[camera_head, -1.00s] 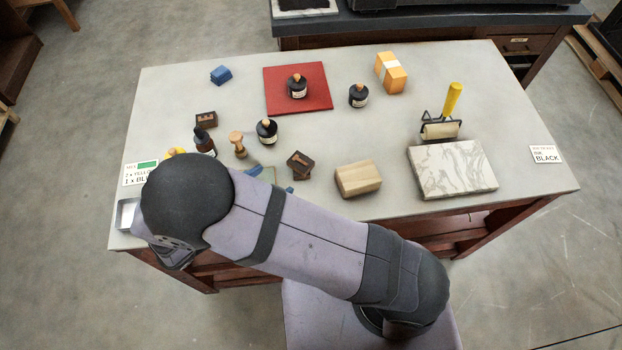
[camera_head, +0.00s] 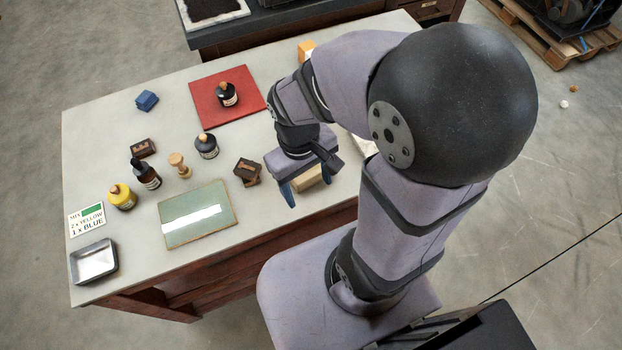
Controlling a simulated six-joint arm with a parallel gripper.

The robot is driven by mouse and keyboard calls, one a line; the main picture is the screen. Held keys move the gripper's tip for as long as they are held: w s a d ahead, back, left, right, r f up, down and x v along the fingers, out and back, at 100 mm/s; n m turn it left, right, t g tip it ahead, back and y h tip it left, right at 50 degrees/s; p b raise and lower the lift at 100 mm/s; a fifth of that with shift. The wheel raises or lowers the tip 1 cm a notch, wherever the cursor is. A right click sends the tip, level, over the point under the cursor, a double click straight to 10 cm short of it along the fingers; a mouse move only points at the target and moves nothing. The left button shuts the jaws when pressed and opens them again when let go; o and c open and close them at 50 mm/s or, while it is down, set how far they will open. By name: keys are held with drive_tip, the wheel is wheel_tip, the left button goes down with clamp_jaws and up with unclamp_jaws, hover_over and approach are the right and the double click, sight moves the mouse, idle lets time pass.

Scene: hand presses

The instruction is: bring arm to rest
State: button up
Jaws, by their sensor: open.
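My arm is bent at the elbow on the right of the view, above the table's right part. My gripper (camera_head: 308,187) points downward with its blue-tipped fingers apart. No object shows held in it. A wooden block (camera_head: 308,178) shows between and behind the fingers; I cannot tell how much height separates them. My arm hides much of the table's right side.
The table (camera_head: 105,150) holds a red mat (camera_head: 207,108) with a black bottle (camera_head: 227,95), a second black bottle (camera_head: 206,147), a yellow bottle (camera_head: 121,197), a dark dropper bottle (camera_head: 146,175), a green plate (camera_head: 222,220) with a white strip, and a metal tray (camera_head: 93,262).

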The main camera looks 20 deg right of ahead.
drive_tip(key=shift+w+d+r+m+t+y, duration=0.1)
drive_tip(key=shift+d+r+m+t+y, duration=0.1)
drive_tip(key=shift+m, duration=0.35)
drive_tip(key=shift+d+r+m+t+y, duration=0.1)
drive_tip(key=shift+d+m+t, duration=0.1)
drive_tip(key=shift+m, duration=0.35)
